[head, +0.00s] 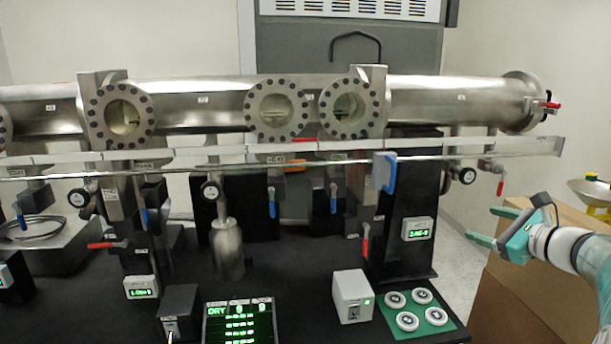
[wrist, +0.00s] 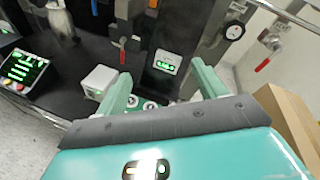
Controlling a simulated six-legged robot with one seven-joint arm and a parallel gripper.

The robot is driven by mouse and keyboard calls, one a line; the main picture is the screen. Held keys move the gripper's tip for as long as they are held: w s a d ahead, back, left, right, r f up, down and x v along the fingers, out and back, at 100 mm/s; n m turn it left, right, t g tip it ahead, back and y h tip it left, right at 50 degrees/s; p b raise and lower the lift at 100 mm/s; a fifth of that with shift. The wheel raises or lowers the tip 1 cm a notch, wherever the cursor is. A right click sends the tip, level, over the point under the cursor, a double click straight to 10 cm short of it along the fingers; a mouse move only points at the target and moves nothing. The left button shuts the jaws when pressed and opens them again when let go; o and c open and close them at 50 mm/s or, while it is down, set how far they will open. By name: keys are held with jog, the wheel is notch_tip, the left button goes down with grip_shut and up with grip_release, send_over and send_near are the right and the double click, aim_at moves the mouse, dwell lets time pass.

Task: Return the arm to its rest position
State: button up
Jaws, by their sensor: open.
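My gripper (head: 486,225) is at the right side of the head view, reaching in from the right edge with its fingers pointing left. Its two green fingers are spread apart with nothing between them. In the wrist view my gripper (wrist: 162,85) also shows open and empty. It hangs in the air to the right of the black bench, in front of a brown cardboard box, and touches nothing that I can see. The rest of my arm runs out of the head view at the right.
A long steel vacuum tube (head: 430,91) with round ports spans the black bench (head: 260,265). A rail (head: 520,146) with a blue block runs before it. A green mat (head: 436,326) holds several discs beside a white box (head: 352,297). A cardboard box (head: 520,305) stands right.

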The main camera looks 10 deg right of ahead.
jog(key=s+a+f+n+g+y, duration=0.1)
jog(key=s+a+f+n+g, duration=0.4)
jog(key=a, duration=0.7)
jog(key=s+a+n+g, duration=0.2)
jog(key=a+n, duration=0.6)
jog(key=a, duration=0.4)
jog(key=s+a+f+n+g+h, duration=0.1)
jog(key=s+a+f+n+h, duration=0.1)
jog(key=s+n, duration=0.5)
jog(key=s+a+f+n+g+h, duration=0.1)
jog(key=s+a+f+n+h, duration=0.1)
jog(key=s+a+f+n, duration=0.2)
jog(key=s+a+n, duration=0.1)
jog(key=s+n, duration=0.2)
jog(key=s, duration=0.1)
jog(key=shift+s+f+n+g+h, duration=0.2)
jog(key=shift+f+n+g+h, duration=0.1)
jog(key=shift+f+n+h, duration=0.1)
